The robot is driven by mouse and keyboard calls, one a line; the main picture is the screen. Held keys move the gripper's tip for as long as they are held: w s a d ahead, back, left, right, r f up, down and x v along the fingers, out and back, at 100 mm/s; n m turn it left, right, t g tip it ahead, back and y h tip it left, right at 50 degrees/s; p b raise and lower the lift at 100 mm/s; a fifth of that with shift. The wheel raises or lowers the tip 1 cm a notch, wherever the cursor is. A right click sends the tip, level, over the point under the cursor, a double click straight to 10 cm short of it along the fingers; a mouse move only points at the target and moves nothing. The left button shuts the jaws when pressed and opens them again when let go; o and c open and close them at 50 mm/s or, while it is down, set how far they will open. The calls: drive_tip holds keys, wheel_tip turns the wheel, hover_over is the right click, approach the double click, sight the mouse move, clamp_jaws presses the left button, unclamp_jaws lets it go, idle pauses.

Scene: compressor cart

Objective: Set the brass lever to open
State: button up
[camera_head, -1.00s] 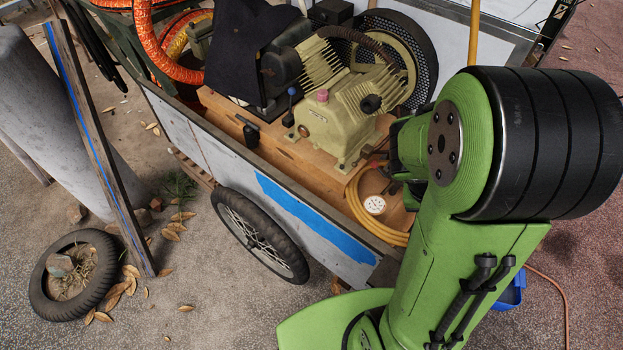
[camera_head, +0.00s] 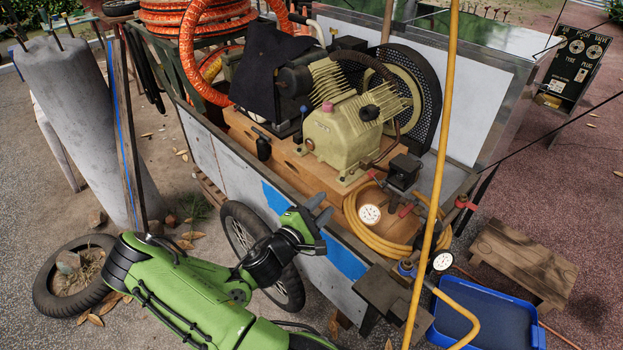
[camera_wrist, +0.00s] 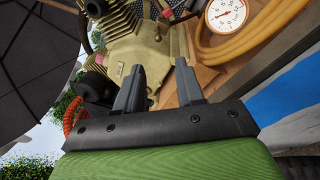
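My gripper (camera_head: 322,206) is in front of the cart's near side panel in the head view, above the wheel. Its two fingers stand apart with nothing between them, as the wrist view (camera_wrist: 159,80) also shows. I cannot single out a brass lever for certain. Small red-handled fittings show around the compressor's outlet end: one (camera_head: 407,209) by the hose coil and one (camera_head: 465,203) at the cart's right end. The gripper is left of both and touches neither. The wrist view shows the cream compressor (camera_wrist: 136,52) beyond the fingers.
A white gauge (camera_head: 369,214) lies by a coiled yellow hose (camera_head: 385,242) on the cart. A yellow upright pole (camera_head: 434,150) crosses the right side. A second gauge (camera_head: 443,261), a blue tray (camera_head: 487,322) and a wooden stool (camera_head: 522,259) stand at the right.

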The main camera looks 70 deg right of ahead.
sight(351, 173)
drive_tip(key=shift+t, duration=0.3)
drive_tip(key=s+d+b, duration=0.1)
drive_tip(key=d, duration=0.4)
drive_tip(key=d+b, duration=0.2)
drive_tip(key=d, duration=0.3)
drive_tip(key=s+d+b, duration=0.1)
drive_tip(key=d, duration=0.4)
drive_tip(key=shift+s+d, duration=0.25)
drive_tip(key=shift+s, duration=0.1)
clamp_jaws()
